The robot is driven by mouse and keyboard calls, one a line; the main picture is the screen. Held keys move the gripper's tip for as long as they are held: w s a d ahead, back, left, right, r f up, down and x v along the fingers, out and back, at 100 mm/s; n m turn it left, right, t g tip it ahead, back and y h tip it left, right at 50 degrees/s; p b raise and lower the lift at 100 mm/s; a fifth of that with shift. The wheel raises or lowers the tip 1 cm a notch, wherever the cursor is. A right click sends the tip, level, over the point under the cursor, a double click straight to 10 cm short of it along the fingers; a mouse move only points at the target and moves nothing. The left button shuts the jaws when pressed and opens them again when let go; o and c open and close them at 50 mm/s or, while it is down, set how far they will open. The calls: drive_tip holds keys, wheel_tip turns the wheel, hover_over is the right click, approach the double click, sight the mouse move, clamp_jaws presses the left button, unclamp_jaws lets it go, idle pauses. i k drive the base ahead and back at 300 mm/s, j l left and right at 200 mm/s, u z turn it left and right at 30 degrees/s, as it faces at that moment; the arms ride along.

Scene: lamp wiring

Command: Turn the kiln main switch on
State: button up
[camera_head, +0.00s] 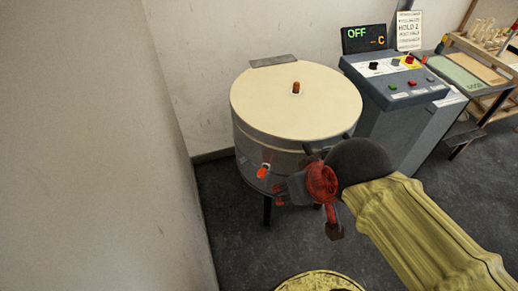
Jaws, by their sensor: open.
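The kiln control box (385,88) is a grey-blue console with a sloped panel, right of the kiln. On its panel are a red knob on a yellow plate (409,59), a black knob (373,66), a green button (394,87) and a red button (412,83). The labels are too small to read, so I cannot tell for sure which control is the main switch. The display (363,39) above reads "OFF". My gripper (322,190), red and dark, is open and appears empty in front of the kiln, left of and below the console.
The round kiln (296,103) with a cream lid stands against the wall, an orange plug (264,171) on its side. A sign (409,30) stands behind the console. Dark floor (470,200) lies open at right.

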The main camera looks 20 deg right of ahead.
sight(409, 60)
drive_tip(key=z, duration=1.45)
